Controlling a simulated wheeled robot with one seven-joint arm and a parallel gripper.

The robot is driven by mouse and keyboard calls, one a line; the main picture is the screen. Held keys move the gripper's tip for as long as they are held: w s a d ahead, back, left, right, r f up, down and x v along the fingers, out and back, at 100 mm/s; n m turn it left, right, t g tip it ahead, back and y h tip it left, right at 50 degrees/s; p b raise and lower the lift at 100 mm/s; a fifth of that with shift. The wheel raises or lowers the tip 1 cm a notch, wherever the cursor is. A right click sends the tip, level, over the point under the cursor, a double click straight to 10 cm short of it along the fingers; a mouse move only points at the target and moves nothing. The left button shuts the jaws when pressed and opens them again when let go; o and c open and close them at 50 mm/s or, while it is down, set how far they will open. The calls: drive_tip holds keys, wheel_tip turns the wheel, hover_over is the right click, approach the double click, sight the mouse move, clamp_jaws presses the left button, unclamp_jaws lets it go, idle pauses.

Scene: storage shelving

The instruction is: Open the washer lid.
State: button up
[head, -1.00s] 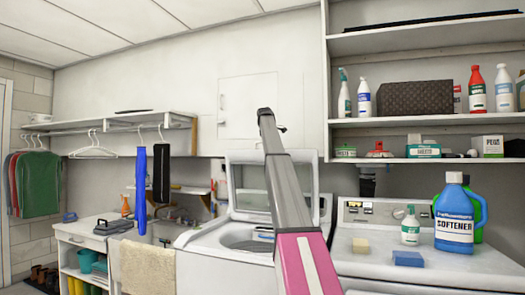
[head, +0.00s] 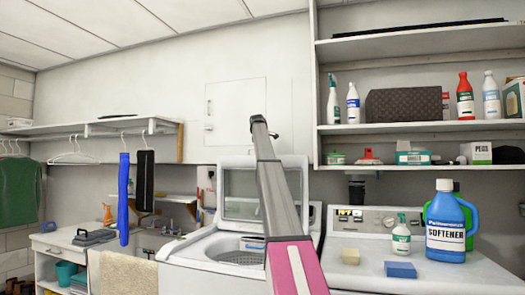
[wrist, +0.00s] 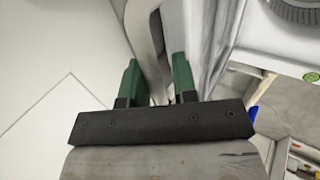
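The white top-loading washer (head: 205,262) stands in the middle of the head view. Its lid (head: 238,185) is raised upright at the back, and the round drum opening (head: 232,250) shows below it. My arm crosses in front of the right part of the lid and washer and hides some of them. My gripper (wrist: 155,78) shows in the wrist view with its two green fingers apart. A pale curved edge shows beyond and between the fingers; I cannot tell whether they touch it. The gripper is not visible in the head view.
A dryer (head: 350,225) stands to the right, with a blue softener jug (head: 446,235), a small spray bottle (head: 401,238) and sponges on top. Shelves with bottles (head: 465,100) hang above it. A hanging rail and a sink counter are on the left.

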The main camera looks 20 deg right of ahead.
drive_tip(key=v, duration=1)
drive_tip(key=shift+s+a+r, duration=0.15)
drive_tip(key=shift+r, duration=0.15)
